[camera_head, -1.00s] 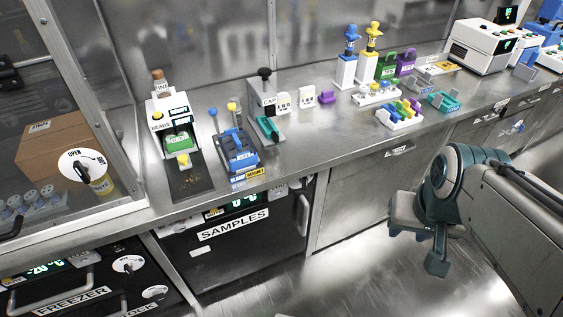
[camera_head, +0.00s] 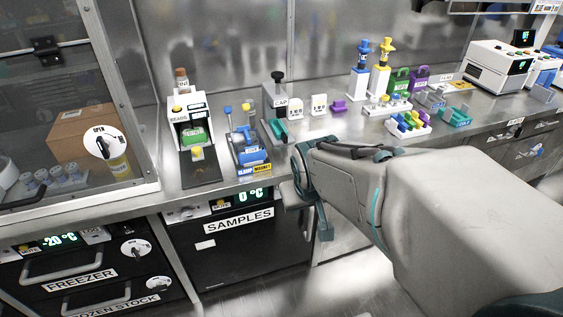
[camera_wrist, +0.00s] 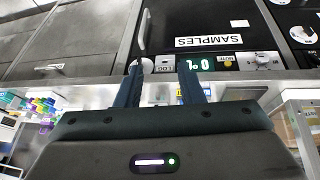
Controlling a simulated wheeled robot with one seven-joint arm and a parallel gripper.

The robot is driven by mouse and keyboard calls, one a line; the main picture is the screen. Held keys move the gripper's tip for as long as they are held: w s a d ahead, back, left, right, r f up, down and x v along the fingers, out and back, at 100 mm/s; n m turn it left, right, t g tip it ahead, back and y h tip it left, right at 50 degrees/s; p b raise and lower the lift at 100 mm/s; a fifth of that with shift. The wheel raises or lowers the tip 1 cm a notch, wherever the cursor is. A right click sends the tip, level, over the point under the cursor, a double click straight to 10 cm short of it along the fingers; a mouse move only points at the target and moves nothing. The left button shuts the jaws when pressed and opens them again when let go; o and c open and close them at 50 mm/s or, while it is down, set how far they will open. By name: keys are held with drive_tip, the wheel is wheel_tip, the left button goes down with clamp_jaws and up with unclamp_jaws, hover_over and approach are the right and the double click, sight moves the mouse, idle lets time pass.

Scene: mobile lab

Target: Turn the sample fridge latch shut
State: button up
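The sample fridge (camera_head: 235,255) is a black door under the bench with a SAMPLES label and a green 0 °C display; the door looks closed. In the wrist view it appears upside down (camera_wrist: 215,20). A white round latch knob (camera_wrist: 146,66) shows at the top of its front, beside a small lock label and partly hidden by a finger. Its turn angle is not clear, and my arm hides it in the head view. My gripper (camera_wrist: 160,76) is open and empty, its two dark fingers pointing at the fridge's top strip near the knob. Contact cannot be told.
A freezer (camera_head: 80,265) with round white knobs stands left of the fridge. The bench (camera_head: 210,195) above carries a bead dispenser (camera_head: 190,130), a blue clamp device (camera_head: 250,150) and several small items. The fridge's vertical handle (camera_wrist: 143,30) is near the fingers.

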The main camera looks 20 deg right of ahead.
drive_tip(key=w+d+f+t+y+b, duration=0.1)
drive_tip(key=w+d+f+t+b, duration=0.35)
drive_tip(key=f+b, duration=0.35)
drive_tip(key=w+d+f+t+b, duration=0.4)
drive_tip(key=w+d+f+b, duration=0.15)
drive_tip(key=f, duration=0.45)
drive_tip(key=w+d+f+t+y+b, duration=0.1)
drive_tip(key=w+d+f+t+b, duration=0.35)
drive_tip(key=f+b, duration=0.4)
drive_tip(key=w+b, duration=0.1)
drive_tip(key=w, duration=1.1)
drive_tip(key=shift+w+a+r+n, duration=0.15)
drive_tip(key=shift+w+n, duration=0.25)
clamp_jaws()
